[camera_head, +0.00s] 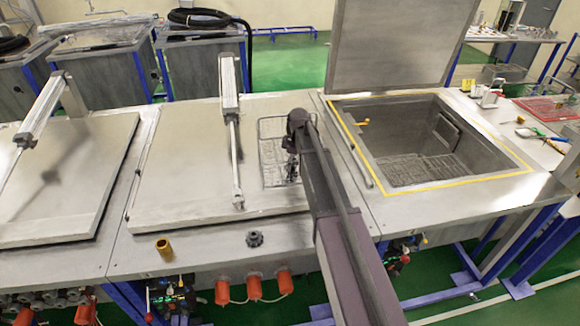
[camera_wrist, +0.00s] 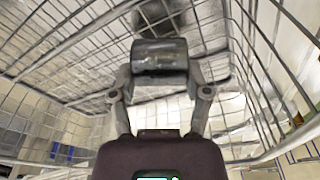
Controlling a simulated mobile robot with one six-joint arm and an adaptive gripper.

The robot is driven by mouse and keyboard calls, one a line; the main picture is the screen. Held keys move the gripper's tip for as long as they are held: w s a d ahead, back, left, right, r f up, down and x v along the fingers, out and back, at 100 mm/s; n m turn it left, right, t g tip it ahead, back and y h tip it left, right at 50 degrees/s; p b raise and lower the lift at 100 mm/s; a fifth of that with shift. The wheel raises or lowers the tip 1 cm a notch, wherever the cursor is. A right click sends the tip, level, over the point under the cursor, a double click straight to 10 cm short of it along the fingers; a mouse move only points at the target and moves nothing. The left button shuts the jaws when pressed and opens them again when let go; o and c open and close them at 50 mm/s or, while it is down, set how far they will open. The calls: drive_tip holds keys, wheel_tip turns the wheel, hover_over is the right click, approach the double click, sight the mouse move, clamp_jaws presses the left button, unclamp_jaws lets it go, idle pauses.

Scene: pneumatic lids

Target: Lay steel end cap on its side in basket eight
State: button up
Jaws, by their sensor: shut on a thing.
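A dark grey metal cylinder, which I take to be the steel end cap (camera_wrist: 160,54), lies crosswise between the fingers of my gripper (camera_wrist: 160,76) in the wrist view. My gripper is shut on it. Wire mesh of the basket (camera_wrist: 262,75) surrounds the gripper on several sides. In the head view the wire basket (camera_head: 271,176) stands on the middle bench top, and my gripper (camera_head: 292,146) is at its right part. My arm hides part of the basket there. I cannot read a number on the basket, nor tell whether the cap touches its floor.
A closed flat lid (camera_head: 180,185) with a lever arm lies left of the basket. An open tank (camera_head: 400,135) with a raised lid (camera_head: 390,45) is to the right. A brass cylinder (camera_head: 164,249) and a black toothed knob (camera_head: 255,239) sit at the bench's front edge.

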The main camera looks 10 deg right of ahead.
drive_tip(key=shift+f, duration=0.15)
drive_tip(key=shift+f, duration=0.15)
drive_tip(key=o, duration=1.3)
drive_tip(key=shift+r, duration=0.25)
drive_tip(key=r+p, duration=0.4)
drive_tip(key=d+r+p, duration=0.1)
drive_tip(key=r+p, duration=0.6)
drive_tip(key=p, duration=0.1)
drive_tip(key=shift+s+d+r, duration=0.25)
drive_tip(key=shift+s+r, duration=0.15)
drive_tip(key=s+m, duration=0.4)
drive_tip(key=s, duration=0.5)
drive_tip(key=s+a+m+h, duration=0.1)
drive_tip(key=s+m, duration=0.3)
drive_tip(key=s, duration=0.5)
drive_tip(key=s+m, duration=0.5)
drive_tip(key=s, duration=0.5)
drive_tip(key=shift+a+f+g, duration=0.15)
drive_tip(key=shift+a+g, duration=0.05)
drive_tip(key=shift+g, duration=0.1)
